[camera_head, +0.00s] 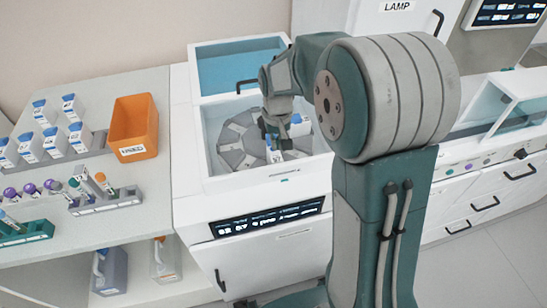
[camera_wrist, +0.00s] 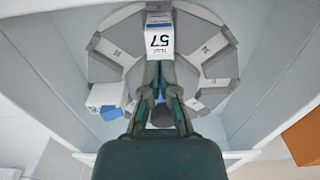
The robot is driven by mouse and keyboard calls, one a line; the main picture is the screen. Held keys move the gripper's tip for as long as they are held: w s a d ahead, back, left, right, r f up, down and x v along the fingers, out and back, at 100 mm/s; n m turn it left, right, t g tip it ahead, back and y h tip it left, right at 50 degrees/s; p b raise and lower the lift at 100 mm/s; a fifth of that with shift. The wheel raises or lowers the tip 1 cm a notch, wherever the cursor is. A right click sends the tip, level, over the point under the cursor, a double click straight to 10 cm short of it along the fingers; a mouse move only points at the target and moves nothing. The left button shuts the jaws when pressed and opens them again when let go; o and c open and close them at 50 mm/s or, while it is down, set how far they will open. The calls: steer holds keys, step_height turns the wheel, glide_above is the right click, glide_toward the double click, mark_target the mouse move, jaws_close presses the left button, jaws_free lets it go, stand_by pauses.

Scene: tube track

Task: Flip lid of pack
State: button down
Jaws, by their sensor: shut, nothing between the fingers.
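My gripper (camera_head: 270,125) reaches down into the open bay of the white machine, over a round grey carousel (camera_head: 235,130). In the wrist view its fingers (camera_wrist: 160,72) are together, with nothing held. Their tips are at the near edge of a white pack (camera_wrist: 160,42) labelled 57, which sits in the carousel; I cannot tell whether they touch it. The state of this pack's lid is unclear. A second white pack (camera_wrist: 107,94) with a blue part sits to the left in the wrist view. A white and blue pack (camera_head: 299,126) also shows right of my gripper in the head view.
The bay walls (camera_head: 203,150) surround the carousel closely. A raised blue-tinted cover (camera_head: 235,65) stands behind it. On the left bench are an orange bin (camera_head: 134,125), several blue-capped packs (camera_head: 76,138) and tube racks (camera_head: 105,202).

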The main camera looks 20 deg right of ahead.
steer(key=shift+r, duration=0.6)
steer(key=w, duration=0.9)
stand_by(1.0)
steer(key=shift+w+f, duration=0.1)
steer(key=shift+f, duration=1.85)
